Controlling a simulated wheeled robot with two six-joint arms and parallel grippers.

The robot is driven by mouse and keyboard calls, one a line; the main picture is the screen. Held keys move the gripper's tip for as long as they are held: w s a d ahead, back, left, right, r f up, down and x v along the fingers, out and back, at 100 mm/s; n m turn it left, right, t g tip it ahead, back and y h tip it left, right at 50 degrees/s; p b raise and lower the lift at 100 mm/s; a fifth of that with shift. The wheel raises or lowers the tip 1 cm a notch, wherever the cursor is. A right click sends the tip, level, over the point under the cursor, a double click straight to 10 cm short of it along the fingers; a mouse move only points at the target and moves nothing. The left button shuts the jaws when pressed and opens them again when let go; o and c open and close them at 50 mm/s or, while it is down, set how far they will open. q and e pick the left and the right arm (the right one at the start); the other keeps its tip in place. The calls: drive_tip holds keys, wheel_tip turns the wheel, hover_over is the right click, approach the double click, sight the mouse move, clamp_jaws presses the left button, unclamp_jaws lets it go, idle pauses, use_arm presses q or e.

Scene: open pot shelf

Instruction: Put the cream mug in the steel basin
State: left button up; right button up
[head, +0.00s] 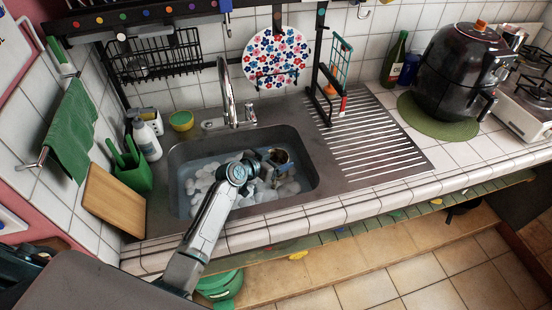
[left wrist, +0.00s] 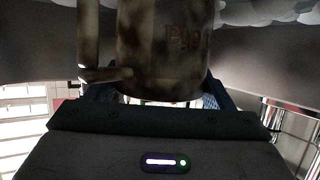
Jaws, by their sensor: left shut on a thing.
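The steel basin (head: 314,174) is sunk in the counter, with water and white suds in it. My left gripper (head: 270,162) reaches over the basin's right half and is shut on the cream mug (head: 281,157). The mug looks stained with brown patches. In the left wrist view the mug (left wrist: 165,50) fills the space between the fingers, its handle on the left and faint lettering on its side. Its lower part is partly hidden by the gripper. I cannot tell whether it touches the water. My right gripper is not in view.
The faucet (head: 228,95) rises behind the basin. A green utensil holder (head: 133,172), a white bottle (head: 147,142) and a cutting board (head: 114,200) stand to the left. A ribbed drainboard (head: 372,140) to the right is mostly clear. A black air fryer (head: 455,75) stands further right.

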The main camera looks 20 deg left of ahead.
use_arm(q)
drive_tip(key=shift+f, duration=0.25)
drive_tip(key=shift+r, duration=0.1)
drive_tip(key=o, duration=1.1)
drive_tip(key=shift+o, duration=0.2)
drive_tip(key=shift+r+p, duration=0.7)
drive_tip(key=shift+p, duration=0.05)
drive_tip(key=b+v, duration=0.3)
drive_tip(key=v, duration=0.9)
drive_tip(key=shift+f, duration=0.25)
